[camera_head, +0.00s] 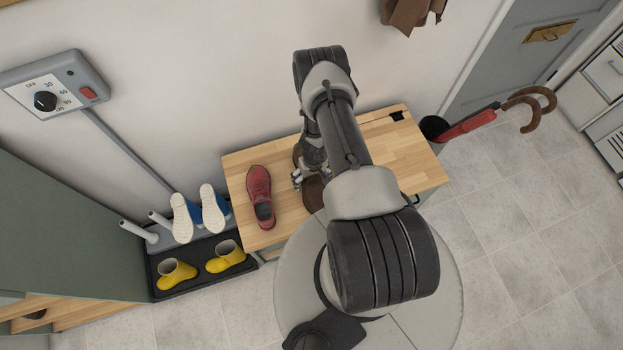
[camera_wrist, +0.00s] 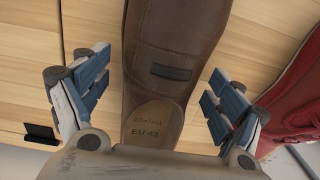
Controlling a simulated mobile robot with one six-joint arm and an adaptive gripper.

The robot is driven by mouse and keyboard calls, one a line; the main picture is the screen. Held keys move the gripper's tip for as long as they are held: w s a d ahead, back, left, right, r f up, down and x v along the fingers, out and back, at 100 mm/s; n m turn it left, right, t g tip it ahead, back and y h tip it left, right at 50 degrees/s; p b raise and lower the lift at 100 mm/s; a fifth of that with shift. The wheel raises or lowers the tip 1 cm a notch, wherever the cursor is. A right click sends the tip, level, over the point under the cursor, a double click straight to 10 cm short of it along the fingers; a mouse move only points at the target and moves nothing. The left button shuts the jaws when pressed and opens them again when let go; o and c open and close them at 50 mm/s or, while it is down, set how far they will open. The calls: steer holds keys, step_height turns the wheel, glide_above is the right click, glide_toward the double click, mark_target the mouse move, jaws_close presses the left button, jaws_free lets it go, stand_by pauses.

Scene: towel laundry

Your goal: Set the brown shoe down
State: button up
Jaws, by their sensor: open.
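The brown shoe (camera_wrist: 180,45) lies on the wooden bench top, between the open fingers of my gripper (camera_wrist: 160,90) in the wrist view. Its insole, printed "EU 42", faces the camera. There is a gap between the shoe and the finger pads on each side. In the head view my gripper (camera_head: 297,180) is over the bench, and my arm hides much of the brown shoe (camera_head: 313,193). The wooden bench (camera_head: 245,165) stands against the wall.
A red shoe (camera_head: 260,190) lies just left of the brown one. Yellow boots (camera_head: 176,272) stand in a black tray, with blue-and-white shoes (camera_head: 182,218) on pegs behind. An umbrella holder (camera_head: 433,127) stands right of the bench.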

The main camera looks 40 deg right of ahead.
step_height(320, 180, up, 11)
steer(key=p, duration=0.6)
steer(key=shift+s+d+r+p, duration=0.1)
steer(key=shift+d+r+p, duration=0.05)
steer(key=shift+p, duration=0.2)
steer(key=w+a+r+t, duration=0.15)
steer(key=w+r, duration=0.25)
steer(key=r, duration=0.5)
steer(key=w+a+r+n+y, duration=0.1)
steer(key=w+a+r, duration=0.25)
steer(key=r, duration=0.65)
steer(key=w+a+r+t, duration=0.1)
steer(key=w+a+r, duration=0.1)
steer(key=w+r, duration=0.5)
steer(key=s+a+r+n, duration=0.1)
steer(key=s+a+r, duration=0.25)
steer(key=r, duration=0.65)
steer(key=s+a+r+n, duration=0.1)
steer(key=s+a+r, duration=0.25)
steer(key=r, duration=0.75)
steer(key=s+r, duration=0.4)
steer(key=s, duration=0.3)
steer(key=s+a+r+t+h, duration=0.1)
steer(key=s+r, duration=0.3)
steer(key=s, duration=0.4)
steer(key=s+a+r+t, duration=0.1)
steer(key=s+r, duration=0.3)
steer(key=s, duration=0.4)
steer(key=shift+r, duration=0.1)
